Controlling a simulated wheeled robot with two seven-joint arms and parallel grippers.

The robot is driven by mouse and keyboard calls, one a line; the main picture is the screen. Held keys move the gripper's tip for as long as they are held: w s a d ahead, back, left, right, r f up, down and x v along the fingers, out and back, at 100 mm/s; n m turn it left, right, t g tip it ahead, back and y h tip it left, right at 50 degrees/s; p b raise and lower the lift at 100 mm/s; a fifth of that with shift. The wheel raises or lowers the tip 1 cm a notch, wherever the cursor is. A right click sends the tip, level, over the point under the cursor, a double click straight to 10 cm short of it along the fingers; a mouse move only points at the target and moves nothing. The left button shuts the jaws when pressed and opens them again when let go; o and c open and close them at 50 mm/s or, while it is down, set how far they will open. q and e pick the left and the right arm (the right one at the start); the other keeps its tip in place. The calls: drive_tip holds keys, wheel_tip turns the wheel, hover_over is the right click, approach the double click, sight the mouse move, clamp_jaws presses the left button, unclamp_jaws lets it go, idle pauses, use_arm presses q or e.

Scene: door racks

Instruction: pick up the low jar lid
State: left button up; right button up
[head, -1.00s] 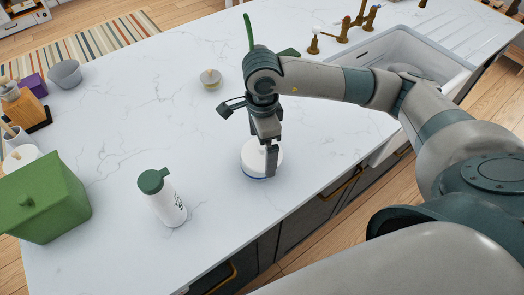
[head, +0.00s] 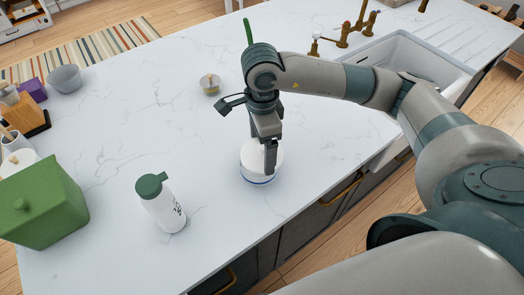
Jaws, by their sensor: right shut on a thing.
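The low jar (head: 258,182) is round and white with a blue band, and it stands on the counter near its front edge. Its white lid (head: 252,155) is the round disc at the top, partly hidden by my right gripper. My right gripper (head: 268,158) points down over the lid and is shut on it, with one finger showing in front of it. I cannot tell whether the lid is clear of the jar. My left gripper is not in view.
A white bottle (head: 164,210) with a green cap stands left of the jar. A green lidded box (head: 45,205) is at the far left. A small bowl (head: 210,85) sits behind, and a sink (head: 400,55) is at the back right. Counter between them is clear.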

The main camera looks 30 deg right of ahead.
wheel_tip(320, 180, up, 2)
drive_tip(key=shift+r+b, duration=0.1)
drive_tip(key=shift+b, duration=0.6)
use_arm(q)
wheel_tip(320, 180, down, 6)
drive_tip(key=b, duration=0.4)
use_arm(e)
drive_tip(key=s+d+r, duration=0.7)
drive_tip(key=s, duration=0.2)
drive_tip(key=shift+s, duration=0.2)
drive_tip(key=shift+a+f, duration=0.1)
